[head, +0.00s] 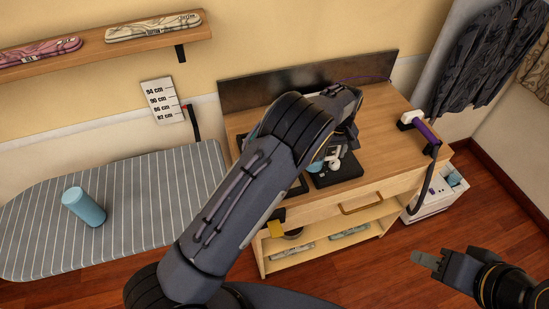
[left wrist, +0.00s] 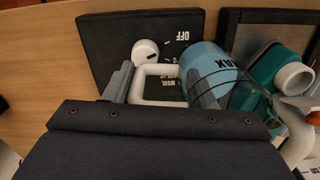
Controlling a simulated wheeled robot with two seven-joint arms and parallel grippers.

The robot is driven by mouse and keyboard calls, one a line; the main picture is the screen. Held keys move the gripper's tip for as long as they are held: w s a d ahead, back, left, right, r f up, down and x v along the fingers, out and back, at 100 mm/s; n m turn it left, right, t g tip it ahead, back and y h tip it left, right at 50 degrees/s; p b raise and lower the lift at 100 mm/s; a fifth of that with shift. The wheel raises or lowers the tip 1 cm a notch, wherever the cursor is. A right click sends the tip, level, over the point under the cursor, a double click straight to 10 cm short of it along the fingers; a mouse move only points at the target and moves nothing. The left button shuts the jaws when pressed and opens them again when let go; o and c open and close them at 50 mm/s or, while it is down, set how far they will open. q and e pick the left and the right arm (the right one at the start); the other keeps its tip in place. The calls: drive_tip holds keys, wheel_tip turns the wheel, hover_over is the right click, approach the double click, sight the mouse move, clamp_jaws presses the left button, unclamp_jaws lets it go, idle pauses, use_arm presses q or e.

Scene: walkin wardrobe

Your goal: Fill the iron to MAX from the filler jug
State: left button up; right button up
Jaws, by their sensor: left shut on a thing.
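In the left wrist view my left gripper (left wrist: 158,82) is shut on a white square loop handle (left wrist: 160,70). The handle appears to join a light blue vessel (left wrist: 208,62) marked MAX, likely the filler jug. A teal body with a round white end (left wrist: 294,77) lies just right of it and is partly cut off, perhaps the iron; I cannot tell for sure. In the head view my left arm hides most of this, with a bit of light blue (head: 316,166) showing. My right gripper (head: 428,260) hangs empty over the floor at the lower right; its finger gap is unclear.
A black panel (left wrist: 112,40) with a white dial and OFF lettering lies on the wooden dresser (head: 395,125). A purple-handled tool (head: 424,130) is at its right edge. A striped ironing board (head: 140,205) holds a blue cylinder (head: 83,206). A white bin (head: 432,198) stands right.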

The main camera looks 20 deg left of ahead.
use_arm(q)
drive_tip(key=shift+s+d+r, duration=0.1)
drive_tip(key=shift+s, duration=0.05)
drive_tip(key=shift+r, duration=0.1)
drive_tip(key=shift+s+a+r+t+h, duration=0.25)
drive_tip(key=shift+a+r+t+h, duration=0.2)
drive_tip(key=shift+r+h, duration=0.35)
drive_tip(key=shift+s+a+h, duration=0.1)
drive_tip(key=shift+a+h, duration=0.3)
drive_tip(key=shift+s+a+r+t+h, duration=0.15)
drive_tip(key=shift+s+a+t+h, duration=0.05)
drive_tip(key=shift+t+h, duration=0.3)
drive_tip(key=shift+s+a+r+t+h, duration=0.2)
drive_tip(key=shift+a+r+t+h, duration=0.05)
drive_tip(key=shift+a+r+h, duration=0.4)
drive_tip(key=shift+s+a+r+t+h, duration=0.35)
drive_tip(key=shift+r+h, duration=0.2)
drive_tip(key=shift+r, duration=0.25)
drive_tip(key=shift+s+a+r+t+h, duration=0.1)
drive_tip(key=shift+a+r+t+h, duration=0.15)
drive_tip(key=shift+a+r+h, duration=0.45)
drive_tip(key=shift+s+a+r+t+h, duration=0.2)
drive_tip(key=shift+s+r+t+h, duration=0.15)
drive_tip(key=shift+r, duration=0.6)
drive_tip(key=shift+r, duration=0.1)
